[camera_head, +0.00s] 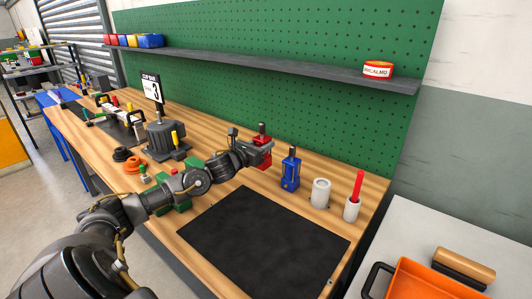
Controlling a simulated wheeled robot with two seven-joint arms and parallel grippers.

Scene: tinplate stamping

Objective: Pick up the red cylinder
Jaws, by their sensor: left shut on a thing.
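The red cylinder (264,148), a blocky red body with a dark rod on top, stands upright at the back of the wooden bench, near the green pegboard. My left gripper (258,157) reaches it from the left and is shut on it; the fingers hide part of its body. I cannot tell whether its base touches the bench. A similar blue cylinder (290,173) stands upright to its right, apart from the gripper. My right gripper is out of view.
Right of the blue cylinder stand a white cup (320,193) and a white holder (351,209) with a red stick. A black mat (262,243) lies clear in front. A grey machine (165,138) stands left. A shelf (270,65) runs above. An orange tray (430,282) is at lower right.

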